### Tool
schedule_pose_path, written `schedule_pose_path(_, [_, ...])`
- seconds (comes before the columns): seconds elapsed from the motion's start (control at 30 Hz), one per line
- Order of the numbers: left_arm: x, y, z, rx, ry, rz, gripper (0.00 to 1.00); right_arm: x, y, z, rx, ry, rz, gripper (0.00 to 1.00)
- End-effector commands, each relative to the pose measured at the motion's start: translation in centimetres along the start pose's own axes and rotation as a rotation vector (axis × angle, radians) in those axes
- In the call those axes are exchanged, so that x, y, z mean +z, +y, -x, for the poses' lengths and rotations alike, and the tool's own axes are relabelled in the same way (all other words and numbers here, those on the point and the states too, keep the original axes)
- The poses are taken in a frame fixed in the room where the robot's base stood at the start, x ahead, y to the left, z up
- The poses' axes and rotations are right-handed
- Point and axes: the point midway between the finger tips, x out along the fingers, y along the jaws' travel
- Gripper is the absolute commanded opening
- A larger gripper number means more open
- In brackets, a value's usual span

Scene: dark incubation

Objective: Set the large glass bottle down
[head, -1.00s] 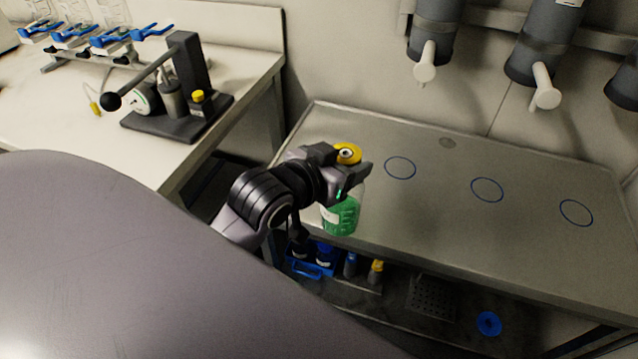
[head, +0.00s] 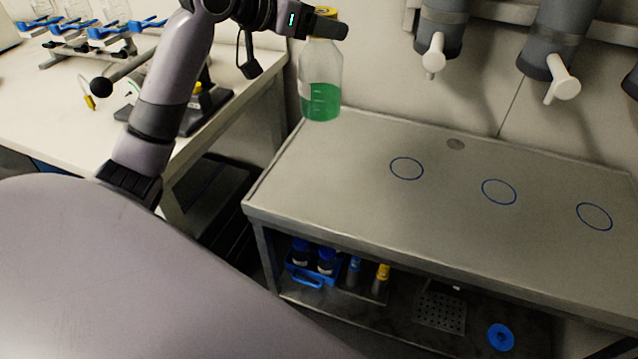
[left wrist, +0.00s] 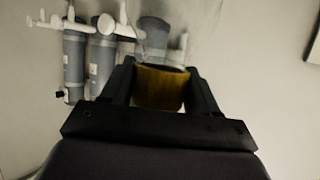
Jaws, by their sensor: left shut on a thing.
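A clear glass bottle (head: 321,85) with green liquid in its lower part hangs upright in the head view, near the back left corner of the grey metal bench (head: 340,195). My left gripper (head: 325,24) is shut on it at its neck and yellow cap. The cap (left wrist: 160,88) also shows between the two fingers in the left wrist view. The bottle appears to be above the bench top; the exact gap cannot be told. Three blue circles are marked on the bench, the left one (head: 406,168) closest to the bottle. My right gripper is not in view.
Grey cylinders with white taps (head: 433,53) hang on the wall above the bench. A white counter (head: 60,110) with a lever device and blue-clamped glassware stands at left. A shelf below holds a blue carrier (head: 308,274) and bottles. The bench top is clear.

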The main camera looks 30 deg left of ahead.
Motion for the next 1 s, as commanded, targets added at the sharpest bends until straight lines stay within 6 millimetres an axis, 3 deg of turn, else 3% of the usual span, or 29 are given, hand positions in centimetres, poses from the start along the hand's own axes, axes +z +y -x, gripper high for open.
schedule_pose_path(0.17, [0.8,-0.2,-0.2,0.006,0.002,-0.001,0.0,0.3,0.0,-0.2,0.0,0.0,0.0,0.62])
schedule_pose_path(0.7, [12.4,-0.2,-5.0,0.004,0.003,0.002,0.0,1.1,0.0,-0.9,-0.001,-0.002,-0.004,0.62])
schedule_pose_path(1.0, [14.5,-0.3,-5.8,0.003,0.005,-0.002,0.0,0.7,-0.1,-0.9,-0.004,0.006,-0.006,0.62])
